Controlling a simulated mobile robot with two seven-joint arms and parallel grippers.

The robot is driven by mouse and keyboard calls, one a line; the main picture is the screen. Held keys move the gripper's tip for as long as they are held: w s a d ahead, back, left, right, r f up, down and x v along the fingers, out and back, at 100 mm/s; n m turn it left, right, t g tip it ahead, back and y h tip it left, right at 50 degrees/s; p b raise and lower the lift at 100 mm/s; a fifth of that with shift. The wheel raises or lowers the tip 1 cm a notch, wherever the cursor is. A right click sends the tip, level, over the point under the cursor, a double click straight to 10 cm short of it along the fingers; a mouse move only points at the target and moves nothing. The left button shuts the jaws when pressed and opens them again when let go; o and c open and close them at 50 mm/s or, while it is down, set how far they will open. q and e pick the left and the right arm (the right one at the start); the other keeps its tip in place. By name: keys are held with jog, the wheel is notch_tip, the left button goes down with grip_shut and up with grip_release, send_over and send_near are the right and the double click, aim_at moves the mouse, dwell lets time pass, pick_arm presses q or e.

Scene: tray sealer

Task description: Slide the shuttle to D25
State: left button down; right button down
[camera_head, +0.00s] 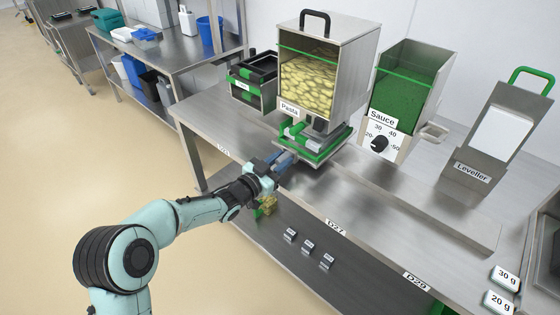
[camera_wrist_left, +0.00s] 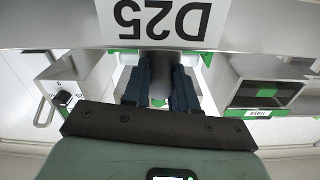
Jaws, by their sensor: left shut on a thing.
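The shuttle (camera_head: 322,155) is a green and grey carriage on the steel bench, below the pasta hopper. My left gripper (camera_head: 284,160) reaches it from the front left, with its blue fingers at the shuttle's near side. In the left wrist view, the dark blue fingers (camera_wrist_left: 161,88) are shut on a grey handle (camera_wrist_left: 160,92) between them. The D25 label (camera_wrist_left: 163,20) is large and upside down in the left wrist view, just by the fingers. In the head view I cannot see D25. My right gripper is not in view.
The pasta hopper (camera_head: 320,85) stands over the shuttle. The sauce dispenser (camera_head: 405,95) and leveller (camera_head: 492,145) stand to the right. The bench edge carries labels D27 (camera_head: 335,227) and D29 (camera_head: 415,282). Black trays (camera_head: 254,80) stand left of the hopper.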

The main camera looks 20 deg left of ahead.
pick_arm(q)
jog(key=shift+f, duration=0.15)
jog(key=c, duration=0.9)
grip_release()
jog(key=shift+s, duration=0.1)
jog(key=p+v, duration=0.2)
jog(key=v, duration=1.1)
jog(key=shift+s, duration=0.15)
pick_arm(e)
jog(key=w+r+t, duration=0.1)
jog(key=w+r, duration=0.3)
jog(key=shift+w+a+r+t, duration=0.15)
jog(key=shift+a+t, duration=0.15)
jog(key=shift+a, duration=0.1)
